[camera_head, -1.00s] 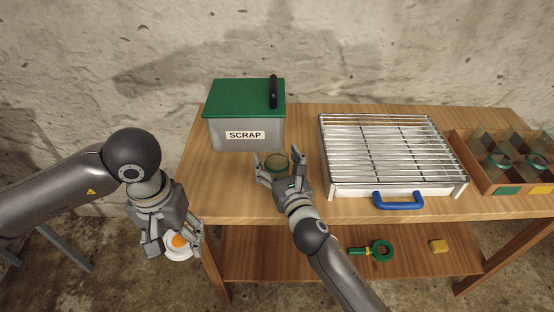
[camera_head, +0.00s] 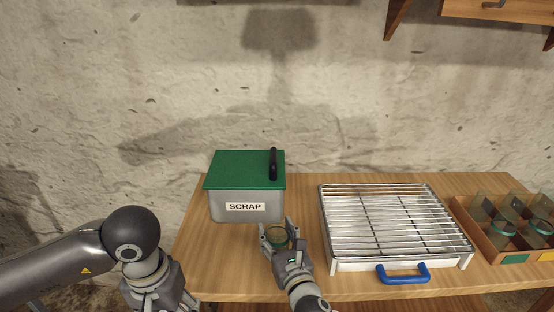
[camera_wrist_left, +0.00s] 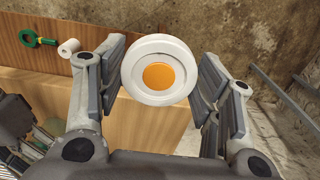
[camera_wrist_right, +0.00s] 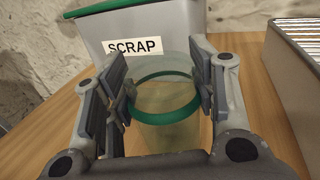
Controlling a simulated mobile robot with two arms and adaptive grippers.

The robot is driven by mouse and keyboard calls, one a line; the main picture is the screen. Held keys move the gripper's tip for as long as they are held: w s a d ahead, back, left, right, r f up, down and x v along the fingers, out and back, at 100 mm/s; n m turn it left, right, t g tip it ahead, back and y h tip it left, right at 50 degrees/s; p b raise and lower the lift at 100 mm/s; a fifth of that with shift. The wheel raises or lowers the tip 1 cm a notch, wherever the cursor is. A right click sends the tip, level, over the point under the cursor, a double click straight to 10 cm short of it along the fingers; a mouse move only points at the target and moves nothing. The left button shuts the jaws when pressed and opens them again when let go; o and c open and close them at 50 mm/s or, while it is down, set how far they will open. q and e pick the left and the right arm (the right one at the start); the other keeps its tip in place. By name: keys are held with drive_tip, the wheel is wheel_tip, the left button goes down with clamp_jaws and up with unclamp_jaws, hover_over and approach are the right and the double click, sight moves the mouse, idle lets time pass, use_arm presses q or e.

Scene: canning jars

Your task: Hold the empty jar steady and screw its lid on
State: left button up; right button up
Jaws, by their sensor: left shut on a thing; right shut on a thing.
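The empty clear glass jar (camera_head: 278,238) with a green band stands upright on the wooden table in front of the scrap bin. My right gripper (camera_head: 277,234) is shut on it, a finger on each side; the right wrist view shows the jar (camera_wrist_right: 168,125) between the finger pads. The lid (camera_wrist_left: 160,48), a white disc with an orange centre, sits between the fingers of my left gripper (camera_wrist_left: 161,75), which is shut on it. In the head view the left gripper (camera_head: 155,295) is at the lower left, off the table's left side; its fingertips and lid are cut off there.
The grey scrap bin (camera_head: 225,205) with a green lid stands just behind the jar. A wire rack (camera_head: 390,225) with a blue handle stands to the right. A divided wooden crate (camera_head: 480,238) with jars is at the far right. The table's left front is bare.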

drive_tip(key=o, duration=1.2)
